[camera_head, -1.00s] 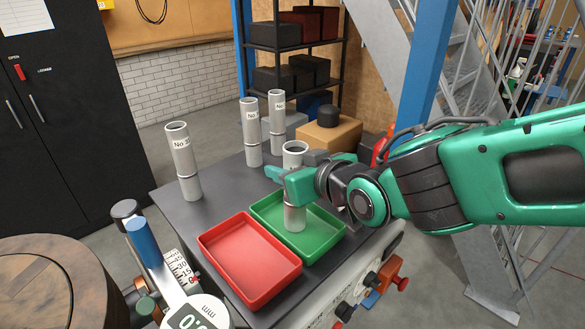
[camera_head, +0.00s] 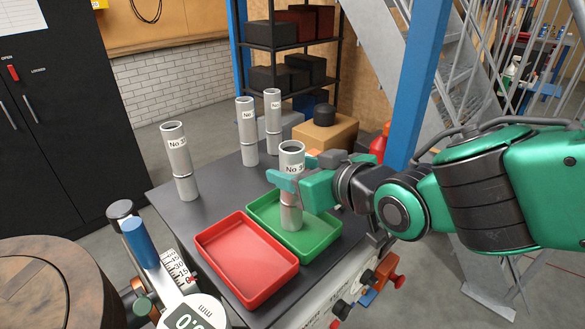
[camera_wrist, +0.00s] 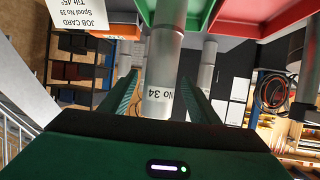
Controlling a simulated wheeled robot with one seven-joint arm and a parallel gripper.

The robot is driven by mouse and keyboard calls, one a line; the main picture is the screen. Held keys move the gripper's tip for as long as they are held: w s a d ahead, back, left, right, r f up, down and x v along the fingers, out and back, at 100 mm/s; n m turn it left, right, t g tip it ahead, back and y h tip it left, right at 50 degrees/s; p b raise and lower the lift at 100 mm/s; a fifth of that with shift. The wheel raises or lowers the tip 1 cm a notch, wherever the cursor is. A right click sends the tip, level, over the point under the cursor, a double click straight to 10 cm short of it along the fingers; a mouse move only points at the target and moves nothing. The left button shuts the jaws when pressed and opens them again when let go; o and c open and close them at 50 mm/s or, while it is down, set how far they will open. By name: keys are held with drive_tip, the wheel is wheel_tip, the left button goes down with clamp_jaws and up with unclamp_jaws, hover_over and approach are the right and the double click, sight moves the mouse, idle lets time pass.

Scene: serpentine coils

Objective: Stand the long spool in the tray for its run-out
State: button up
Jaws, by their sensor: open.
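A grey spool marked No 34 (camera_head: 291,210) stands upright in the green tray (camera_head: 328,238). In the upside-down wrist view the same spool (camera_wrist: 160,95) shows its label between my fingers. My gripper (camera_head: 295,175) is open around the spool's middle, one finger on each side, reaching in from the right. The red tray (camera_head: 225,270) beside the green one is empty.
A job card (camera_wrist: 72,10) in the wrist view reads Spool No 39, Tilt 45°. A dial gauge with a blue handle (camera_head: 142,243) stands at the front left. A blue post (camera_head: 418,95) rises behind my arm. The table between the left spool and the trays is clear.

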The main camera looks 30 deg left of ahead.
drive_tip(key=shift+v, duration=3.4)
drive_tip(key=w+d+f+m+h, duration=0.3)
drive_tip(key=w+d, duration=0.1)
drive_tip(key=d, duration=0.7)
drive_tip(key=w+d+f+m+t+h, duration=0.1)
drive_tip(key=w+d+f+m+h, duration=0.3)
drive_tip(key=d, duration=0.6)
drive_tip(key=w+d+f+m+h, duration=0.15)
drive_tip(key=w+d, duration=0.35)
drive_tip(key=d, duration=0.6)
drive_tip(key=s+d+f+m+g+h, duration=0.2)
drive_tip(key=s+d, duration=0.2)
drive_tip(key=d, duration=0.5)
drive_tip(key=s+d+f+m+g+h, duration=0.1)
drive_tip(key=s+d+m+h, duration=0.2)
drive_tip(key=d, duration=0.6)
drive_tip(key=s+d+m+g, duration=0.2)
drive_tip(key=s+d, duration=0.2)
drive_tip(key=s, duration=0.4)
drive_tip(key=s+d+f+m+g+y, duration=0.1)
drive_tip(key=s+d+m+g, duration=0.1)
drive_tip(key=s+d, duration=0.3)
drive_tip(key=s+m, duration=0.1)
drive_tip(key=s, duration=0.1)
drive_tip(key=shift+s+f, duration=0.25)
drive_tip(key=shift+s, duration=0.1)
drive_tip(key=shift+w+d+m+y, duration=0.1)
drive_tip(key=shift+m+y, duration=0.15)
